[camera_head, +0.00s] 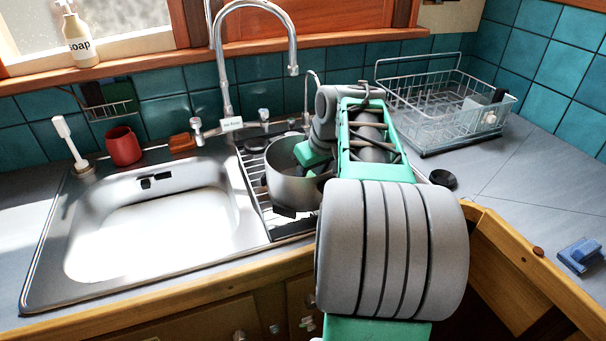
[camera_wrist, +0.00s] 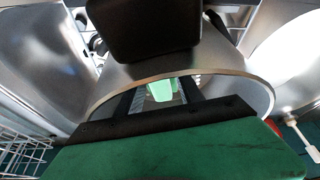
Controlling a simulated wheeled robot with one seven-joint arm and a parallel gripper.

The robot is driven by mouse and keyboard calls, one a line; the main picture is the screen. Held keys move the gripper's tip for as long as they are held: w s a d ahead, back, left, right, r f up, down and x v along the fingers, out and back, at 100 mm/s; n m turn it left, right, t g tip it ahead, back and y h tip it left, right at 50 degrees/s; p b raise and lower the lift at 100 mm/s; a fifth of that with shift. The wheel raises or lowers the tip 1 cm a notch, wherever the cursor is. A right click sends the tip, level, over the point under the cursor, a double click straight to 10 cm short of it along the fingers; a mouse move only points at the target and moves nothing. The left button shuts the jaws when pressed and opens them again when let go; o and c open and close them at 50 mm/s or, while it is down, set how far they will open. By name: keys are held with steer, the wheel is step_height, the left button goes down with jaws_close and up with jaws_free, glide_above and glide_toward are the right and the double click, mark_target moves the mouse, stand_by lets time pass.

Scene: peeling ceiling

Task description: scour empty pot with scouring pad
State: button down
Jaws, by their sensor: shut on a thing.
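The metal pot (camera_head: 287,188) stands on the ribbed drainboard right of the sink, and its rim also shows in the wrist view (camera_wrist: 258,92). My gripper (camera_wrist: 161,94) reaches down into the pot. Its two dark fingers are shut on a pale green piece, which looks like the scouring pad (camera_wrist: 160,90), inside the rim. In the head view my arm and the pot wall hide the fingertips and the pad. I cannot tell whether the pad touches the pot's inner surface.
The empty sink (camera_head: 150,235) lies to the left, with a tall faucet (camera_head: 222,70) behind. A red mug (camera_head: 123,146) and a white brush (camera_head: 70,138) stand beside it. A wire dish rack (camera_head: 450,105) is at the back right. A blue object (camera_head: 580,255) lies far right.

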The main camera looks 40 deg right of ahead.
steer(key=shift+w, duration=0.5)
steer(key=shift+w+a, duration=0.3)
steer(key=shift+w, duration=0.05)
steer(key=shift+f, duration=0.2)
stand_by(0.8)
steer(key=shift+a, duration=0.5)
steer(key=shift+f, duration=0.1)
